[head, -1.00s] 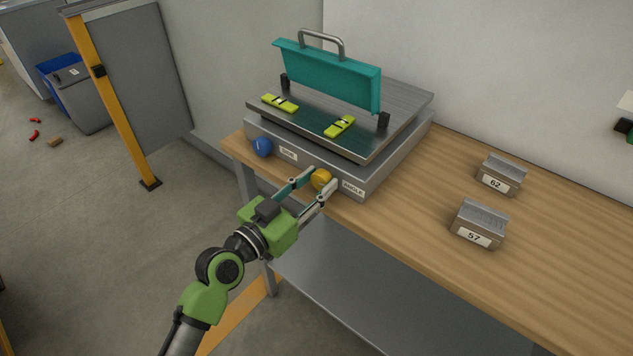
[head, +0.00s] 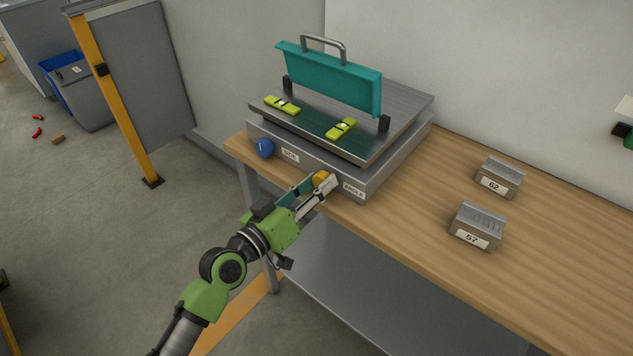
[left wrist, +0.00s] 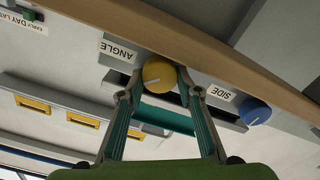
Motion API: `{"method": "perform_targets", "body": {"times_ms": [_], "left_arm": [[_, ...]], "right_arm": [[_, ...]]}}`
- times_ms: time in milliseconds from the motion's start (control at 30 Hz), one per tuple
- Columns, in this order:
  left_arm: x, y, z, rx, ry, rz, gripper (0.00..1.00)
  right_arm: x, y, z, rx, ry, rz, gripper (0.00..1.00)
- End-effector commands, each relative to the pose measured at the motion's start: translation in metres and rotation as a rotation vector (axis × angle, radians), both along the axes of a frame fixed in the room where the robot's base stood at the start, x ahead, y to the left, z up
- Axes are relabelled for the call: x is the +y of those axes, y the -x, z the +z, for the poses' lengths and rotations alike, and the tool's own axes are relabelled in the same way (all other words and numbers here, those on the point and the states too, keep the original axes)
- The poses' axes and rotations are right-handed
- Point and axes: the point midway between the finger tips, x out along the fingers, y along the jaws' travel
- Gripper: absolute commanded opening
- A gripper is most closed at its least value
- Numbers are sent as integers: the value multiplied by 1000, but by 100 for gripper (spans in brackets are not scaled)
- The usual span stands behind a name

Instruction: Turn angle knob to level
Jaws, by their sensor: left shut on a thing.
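The yellow angle knob (head: 321,178) is on the front of the grey base, beside the ANGLE label (head: 353,189). In the left wrist view the knob (left wrist: 159,73) shows a white pointer line and sits between my fingertips. My left gripper (head: 318,184) is shut on it, its wrist rolled. The blue side knob (head: 264,148) is left of it, by the SIDE label (head: 289,155). Two yellow-green levels (head: 282,105) (head: 341,129) lie on the tilting plate (head: 375,151); their bubbles are too small to read. My right gripper is not in view.
The device stands on a wooden bench (head: 420,205) with a raised teal cover (head: 330,76) on top. Two grey blocks, labelled 62 (head: 500,178) and 57 (head: 478,226), sit to the right. Bench between device and blocks is clear.

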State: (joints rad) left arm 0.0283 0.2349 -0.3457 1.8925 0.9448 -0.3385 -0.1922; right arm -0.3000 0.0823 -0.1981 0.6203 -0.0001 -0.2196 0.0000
Motion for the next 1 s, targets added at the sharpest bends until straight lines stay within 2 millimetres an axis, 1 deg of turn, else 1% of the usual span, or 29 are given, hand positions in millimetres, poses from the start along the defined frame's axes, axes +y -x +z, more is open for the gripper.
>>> {"method": "perform_targets", "body": {"times_ms": [333, 800, 833, 867, 900, 1000], "left_arm": [[0, -1, 1, 70, 101, -1, 11], [0, -1, 1, 76, 111, 0, 11], [0, -1, 1, 76, 111, 0, 40], [0, -1, 1, 76, 111, 0, 48], [0, -1, 1, 76, 111, 0, 49], [0, -1, 1, 77, 111, -1, 49]], "right_arm": [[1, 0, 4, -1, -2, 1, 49], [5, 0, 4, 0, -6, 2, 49], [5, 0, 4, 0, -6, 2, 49], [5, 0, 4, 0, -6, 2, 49], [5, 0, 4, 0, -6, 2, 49], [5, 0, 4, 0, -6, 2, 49]]}}
